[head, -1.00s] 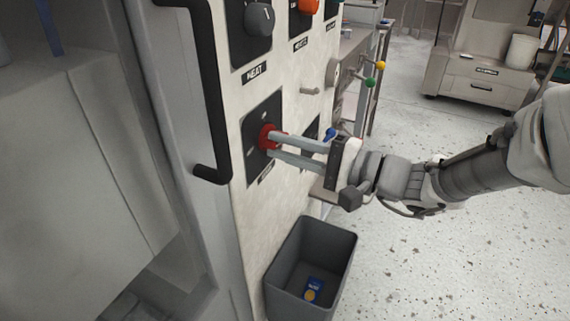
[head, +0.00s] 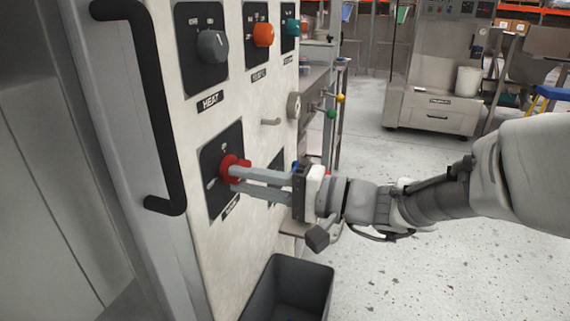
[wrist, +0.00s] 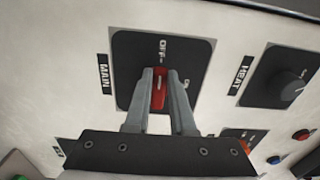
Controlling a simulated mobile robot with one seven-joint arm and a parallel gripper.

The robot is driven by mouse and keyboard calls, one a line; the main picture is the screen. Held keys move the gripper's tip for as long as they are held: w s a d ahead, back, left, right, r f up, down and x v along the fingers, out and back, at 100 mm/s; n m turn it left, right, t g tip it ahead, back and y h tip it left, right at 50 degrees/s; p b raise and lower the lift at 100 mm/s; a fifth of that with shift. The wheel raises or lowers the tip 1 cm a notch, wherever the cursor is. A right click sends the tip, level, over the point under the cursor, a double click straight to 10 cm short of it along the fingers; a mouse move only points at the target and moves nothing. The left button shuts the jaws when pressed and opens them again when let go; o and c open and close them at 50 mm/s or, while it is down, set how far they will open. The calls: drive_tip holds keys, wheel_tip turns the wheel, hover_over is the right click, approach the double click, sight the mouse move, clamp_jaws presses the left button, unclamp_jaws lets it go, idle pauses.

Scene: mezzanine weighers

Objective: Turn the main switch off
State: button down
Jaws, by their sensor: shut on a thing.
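The main switch is a red knob (head: 232,168) on a dark plate (head: 217,198) on the pale panel, below the HEAT knob. In the wrist view the red grip (wrist: 159,91) sits between my two fingers, with the MAIN label (wrist: 104,74) to its left. The OFF mark is above the grip and the ON mark to its right. The grip lies roughly in line with OFF. My gripper (head: 236,178) is shut on the knob, reaching in from the right. The fingers partly cover the knob and plate.
A black door handle (head: 160,110) stands out left of the switch. The grey HEAT knob (head: 212,46), an orange knob (head: 263,35) and a teal knob (head: 293,27) are above. A small peg (head: 271,122) juts out nearby. A dark bin (head: 318,285) stands below. Open floor lies right.

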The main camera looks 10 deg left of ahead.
drive_tip(key=c, duration=0.8)
unclamp_jaws()
drive_tip(key=shift+o, duration=0.2)
drive_tip(key=s+d+p, duration=0.1)
drive_tip(key=d+p, duration=0.2)
drive_tip(key=d, duration=1.4)
drive_tip(key=shift+s+d+p, duration=0.2)
drive_tip(key=shift+s+p, duration=0.05)
drive_tip(key=shift+p, duration=0.05)
